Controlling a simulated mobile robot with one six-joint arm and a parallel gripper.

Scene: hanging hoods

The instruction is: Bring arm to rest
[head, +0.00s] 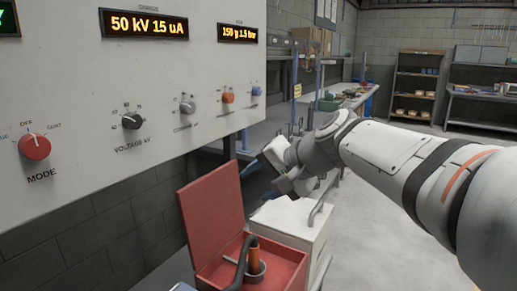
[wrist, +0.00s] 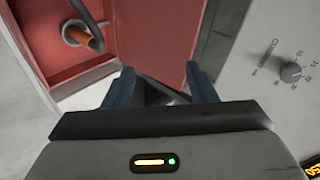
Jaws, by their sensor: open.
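My arm (head: 385,152) reaches in from the right side of the head view. My gripper (wrist: 163,82) shows in the wrist view with its two dark fingers apart and nothing between them. In the head view the wrist end hangs near the panel, above and behind the red box, and the fingers are hard to make out there. The grey control panel (head: 90,95) fills the left, with a red mode knob (head: 34,146) and several smaller knobs.
A red box (head: 285,267) with its lid raised stands below, holding an orange-handled tool (head: 254,254) with a dark hose. A white cabinet (head: 290,222) stands beside it. A workbench (head: 345,98) and shelves (head: 416,86) stand farther back. Open floor lies at right.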

